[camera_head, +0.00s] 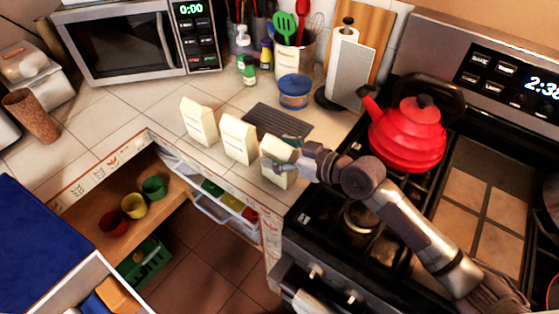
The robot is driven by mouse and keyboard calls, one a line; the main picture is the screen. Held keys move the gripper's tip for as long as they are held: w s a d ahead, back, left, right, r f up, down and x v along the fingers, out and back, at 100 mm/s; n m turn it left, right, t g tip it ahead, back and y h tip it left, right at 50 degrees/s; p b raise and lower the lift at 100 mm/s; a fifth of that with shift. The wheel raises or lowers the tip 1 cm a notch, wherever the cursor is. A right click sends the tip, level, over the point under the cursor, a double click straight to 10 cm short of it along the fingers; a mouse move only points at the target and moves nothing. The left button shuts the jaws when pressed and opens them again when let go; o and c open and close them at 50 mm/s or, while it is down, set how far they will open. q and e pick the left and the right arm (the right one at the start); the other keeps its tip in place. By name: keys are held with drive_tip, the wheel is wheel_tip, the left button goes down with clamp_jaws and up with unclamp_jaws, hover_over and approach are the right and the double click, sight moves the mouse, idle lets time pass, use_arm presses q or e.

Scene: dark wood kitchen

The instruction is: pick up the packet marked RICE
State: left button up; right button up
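Three cream packets stand in a slanting row on the tiled counter: the left packet (198,121), the middle packet (239,139) and the right packet (276,178) near the stove. Their markings are too small to read, so I cannot tell which says RICE. My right gripper (277,161) comes in from the right, with its fingers around the upper part of the right packet. The far finger is partly hidden, and I cannot tell if they press on it. My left gripper is not in view.
A dark ridged mat (277,122) lies behind the packets, with a blue-lidded tub (294,91) beyond it. A red kettle (407,135) stands on the stove behind my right arm. An open drawer (225,212) is below the counter edge. Counter left of the packets is clear.

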drive_tip(key=c, duration=1)
drive_tip(key=shift+c, duration=1)
drive_tip(key=shift+r, duration=0.1)
